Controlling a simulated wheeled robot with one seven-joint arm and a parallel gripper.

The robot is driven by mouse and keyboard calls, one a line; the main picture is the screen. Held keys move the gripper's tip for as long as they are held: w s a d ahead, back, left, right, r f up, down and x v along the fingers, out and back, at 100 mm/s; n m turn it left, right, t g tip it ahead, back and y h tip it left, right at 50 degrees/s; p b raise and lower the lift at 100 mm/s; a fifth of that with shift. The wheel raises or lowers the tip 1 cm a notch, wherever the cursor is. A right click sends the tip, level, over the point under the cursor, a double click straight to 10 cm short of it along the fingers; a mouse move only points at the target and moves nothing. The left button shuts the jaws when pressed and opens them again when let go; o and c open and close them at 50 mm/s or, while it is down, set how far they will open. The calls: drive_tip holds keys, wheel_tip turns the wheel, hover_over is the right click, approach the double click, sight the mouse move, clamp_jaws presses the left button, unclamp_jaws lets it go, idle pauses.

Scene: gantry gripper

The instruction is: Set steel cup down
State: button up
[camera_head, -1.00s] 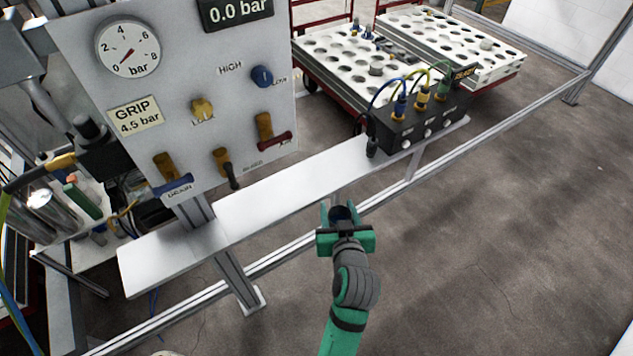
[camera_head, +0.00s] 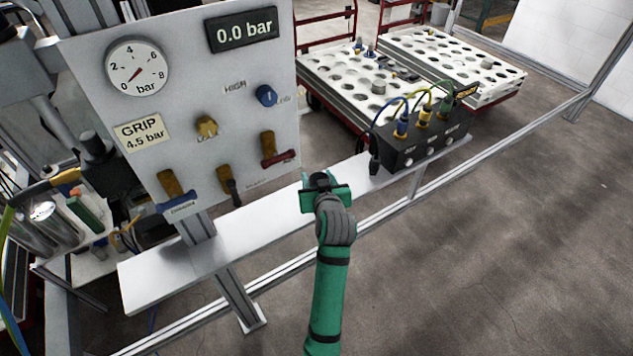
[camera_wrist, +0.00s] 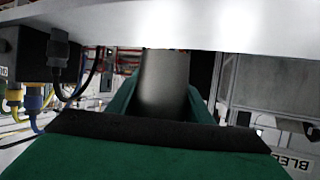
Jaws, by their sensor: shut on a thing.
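My gripper (camera_head: 322,183) is shut on the steel cup (camera_wrist: 165,85). In the head view it is at the front part of the white shelf (camera_head: 265,225), between the valve panel and the black box. The cup shows in the wrist view as a plain grey cylinder between the green jaws, its far end meeting the pale shelf (camera_wrist: 95,22) in the picture. In the head view the jaws and wrist hide most of the cup. I cannot tell whether it touches the shelf.
A black box (camera_head: 420,145) with blue, yellow and green cables stands on the shelf's right end. The valve panel (camera_head: 200,105) with gauge and levers rises at left. A metal rail (camera_head: 390,212) runs in front. The shelf's left stretch is bare.

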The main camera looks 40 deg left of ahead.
drive_tip(key=shift+w+a, duration=0.55)
drive_tip(key=shift+w, duration=0.05)
drive_tip(key=shift+f, duration=1.75)
drive_tip(key=shift+f, duration=0.2)
drive_tip(key=o, duration=1.1)
drive_tip(key=shift+r, duration=0.15)
drive_tip(key=shift+s+d+r, duration=0.1)
drive_tip(key=v, duration=1.1)
drive_tip(key=shift+s+d, duration=0.25)
drive_tip(key=shift+d, duration=0.05)
